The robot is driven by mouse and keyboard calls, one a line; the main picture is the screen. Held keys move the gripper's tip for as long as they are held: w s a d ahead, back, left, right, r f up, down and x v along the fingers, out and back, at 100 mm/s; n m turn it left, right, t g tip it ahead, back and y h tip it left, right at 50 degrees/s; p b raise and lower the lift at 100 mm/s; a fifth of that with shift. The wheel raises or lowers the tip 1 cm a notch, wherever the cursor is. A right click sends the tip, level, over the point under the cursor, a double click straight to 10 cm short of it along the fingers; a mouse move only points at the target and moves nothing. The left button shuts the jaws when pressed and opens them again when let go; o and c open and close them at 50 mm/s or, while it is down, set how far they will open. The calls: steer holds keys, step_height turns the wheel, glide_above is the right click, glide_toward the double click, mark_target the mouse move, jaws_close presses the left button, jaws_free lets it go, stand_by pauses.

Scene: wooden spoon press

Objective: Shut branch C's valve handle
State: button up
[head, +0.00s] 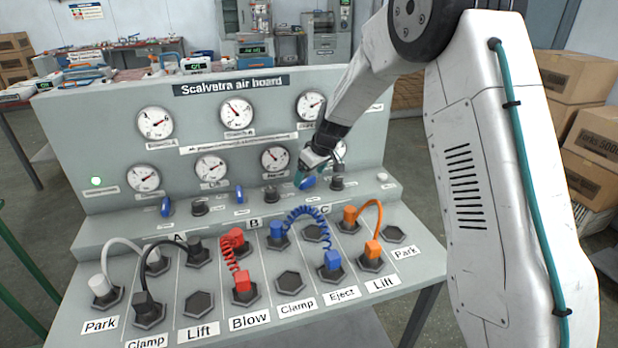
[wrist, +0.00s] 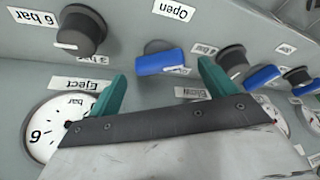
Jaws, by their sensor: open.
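The third blue valve handle (head: 308,183), on the right of the row on the board and apparently branch C's, is partly hidden by my gripper (head: 302,176) in the head view. In the wrist view this blue handle (wrist: 160,62) lies roughly sideways, just beyond and between the green fingertips of my gripper (wrist: 162,70). An "Open" label (wrist: 174,10) is above it there. My gripper is open, with nothing visible held. I cannot tell whether a finger touches the handle.
Dark knobs flank the handle, one (wrist: 80,30) left and one (wrist: 232,60) right in the wrist view. Two other blue handles (head: 166,207) (head: 239,195) stand further left. Gauges (head: 275,159) rise behind; coiled blue hose (head: 305,212) and plugs fill the lower shelf.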

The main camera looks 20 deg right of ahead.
steer(key=shift+x, duration=1.05)
steer(key=c, duration=1)
steer(key=shift+a+m+t+h, duration=0.15)
steer(key=shift+m+h, duration=0.4)
steer(key=shift+m, duration=0.85)
steer(key=shift+m+t+h, duration=0.15)
steer(key=shift+m+h, duration=0.4)
steer(key=shift+m, duration=0.85)
steer(key=o, duration=1)
